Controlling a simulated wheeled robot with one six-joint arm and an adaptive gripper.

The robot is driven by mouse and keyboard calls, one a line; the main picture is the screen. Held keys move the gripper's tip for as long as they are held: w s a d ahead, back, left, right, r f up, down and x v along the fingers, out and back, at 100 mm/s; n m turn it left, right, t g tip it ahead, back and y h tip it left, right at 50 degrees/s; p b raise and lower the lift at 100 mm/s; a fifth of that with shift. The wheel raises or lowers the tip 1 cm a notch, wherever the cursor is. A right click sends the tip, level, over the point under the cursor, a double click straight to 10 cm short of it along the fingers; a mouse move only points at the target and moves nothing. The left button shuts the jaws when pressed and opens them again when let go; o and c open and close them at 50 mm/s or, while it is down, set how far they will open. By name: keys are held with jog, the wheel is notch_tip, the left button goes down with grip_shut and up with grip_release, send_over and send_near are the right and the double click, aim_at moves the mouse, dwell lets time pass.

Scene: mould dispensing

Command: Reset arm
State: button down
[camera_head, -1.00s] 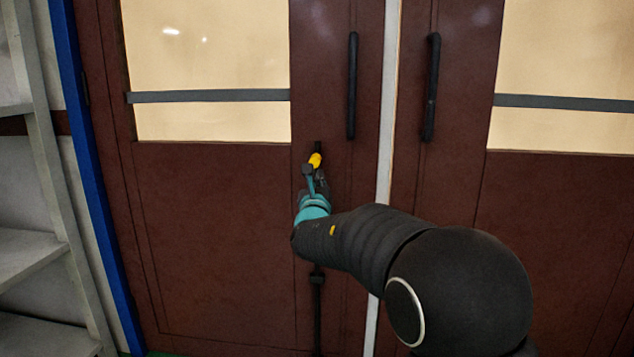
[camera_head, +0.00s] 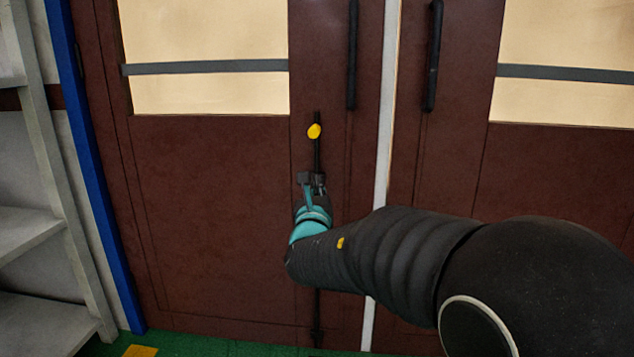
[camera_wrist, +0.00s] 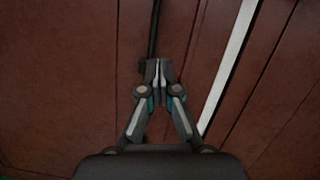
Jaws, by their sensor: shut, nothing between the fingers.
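My gripper (camera_head: 312,181) is in front of the left door leaf (camera_head: 210,220), below a yellow knob (camera_head: 314,131) on a thin black vertical rod (camera_head: 317,270). In the wrist view my gripper (camera_wrist: 159,65) has its fingertips together with nothing between them. The black rod (camera_wrist: 154,30) runs up behind the fingertips there. In the head view the gripper is apart from the yellow knob. Whether the fingers touch the rod cannot be told. The knob does not show in the wrist view.
Two long black handles (camera_head: 352,55) (camera_head: 433,55) flank the white strip (camera_head: 387,130) between the brown door leaves. A grey shelf unit (camera_head: 30,225) stands at the far left, beside a blue post (camera_head: 92,190). Green floor (camera_head: 215,345) shows at the bottom.

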jog(key=s+d+f+m+g+h, duration=0.2)
jog(key=d+f+m+g+h, duration=0.3)
jog(key=d+f+m, duration=0.4)
jog(key=s+d+f+m+g+h+p, duration=0.1)
jog(key=s+d+f+m+g+h, duration=0.15)
jog(key=s+d+m, duration=0.35)
jog(key=s+d+f+m+g+h, duration=0.1)
jog(key=s+d+f+m+g, duration=0.1)
jog(key=s+d+m+g, duration=0.35)
jog(key=s+f+m+g+y+p, duration=0.2)
jog(key=s+m+g+y+p, duration=0.3)
jog(key=s+m, duration=1)
jog(key=s+d+r+m+t+y+p, duration=0.1)
jog(key=s+r+m+t+y, duration=0.2)
jog(key=s+r, duration=0.3)
jog(key=s, duration=0.3)
jog(key=shift+s+r, duration=0.4)
